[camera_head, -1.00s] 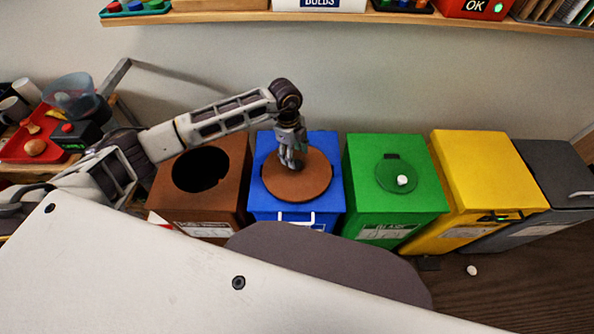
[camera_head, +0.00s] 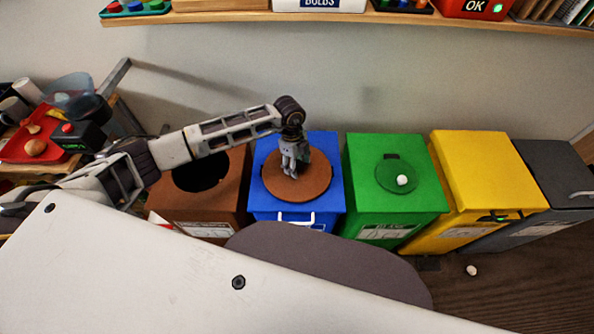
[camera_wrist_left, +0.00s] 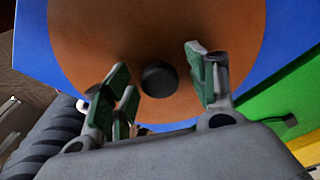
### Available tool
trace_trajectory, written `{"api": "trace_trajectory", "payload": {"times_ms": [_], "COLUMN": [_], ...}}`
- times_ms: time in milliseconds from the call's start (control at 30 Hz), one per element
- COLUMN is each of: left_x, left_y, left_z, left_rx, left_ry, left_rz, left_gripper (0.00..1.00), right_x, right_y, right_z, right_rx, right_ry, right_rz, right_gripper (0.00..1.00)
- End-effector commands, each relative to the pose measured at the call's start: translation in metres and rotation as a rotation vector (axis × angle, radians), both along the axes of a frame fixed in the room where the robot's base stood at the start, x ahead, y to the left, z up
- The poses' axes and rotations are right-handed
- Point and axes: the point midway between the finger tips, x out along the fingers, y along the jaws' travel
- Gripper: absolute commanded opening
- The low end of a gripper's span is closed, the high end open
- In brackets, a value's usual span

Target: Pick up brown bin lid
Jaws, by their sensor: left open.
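The round brown bin lid (camera_head: 312,185) lies flat on top of the blue bin (camera_head: 262,160). It also fills much of the left wrist view (camera_wrist_left: 170,40), with a dark round knob (camera_wrist_left: 159,79) at its middle. My left gripper (camera_head: 294,172) is above the lid, pointing down. In the left wrist view its green-padded fingers (camera_wrist_left: 160,88) are apart, with the knob between them in the picture. I cannot tell whether the fingers touch the lid. The brown bin (camera_head: 222,213) stands to the left with its round hole uncovered. My right gripper is not in view.
A green bin (camera_head: 430,190) with a round lid and a white ball (camera_head: 403,180) stands to the right, then a yellow bin (camera_head: 480,165) and a dark grey bin (camera_head: 555,165). A shelf (camera_head: 350,17) runs above. A red tray (camera_head: 22,150) is at far left.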

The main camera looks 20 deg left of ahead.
Motion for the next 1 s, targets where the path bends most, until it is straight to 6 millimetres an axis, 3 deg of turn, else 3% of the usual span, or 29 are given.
{"api": "trace_trajectory", "payload": {"times_ms": [167, 600, 1000], "left_x": [0.0001, 0.0001, 0.0007], "left_y": [0.0, 0.0, -0.0001], "left_z": [0.0003, 0.0004, 0.0068], "left_rx": [0.0, 0.0, -0.002], "left_ry": [0.0, 0.0, -0.002], "left_rz": [0.0, 0.0, 0.0], "left_gripper": [0.58, 0.04, 0.03], "right_x": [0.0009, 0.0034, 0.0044], "right_y": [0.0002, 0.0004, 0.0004], "right_z": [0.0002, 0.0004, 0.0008], "right_rx": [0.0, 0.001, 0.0], "right_ry": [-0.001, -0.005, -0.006], "right_rz": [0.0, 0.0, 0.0], "right_gripper": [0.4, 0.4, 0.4]}}
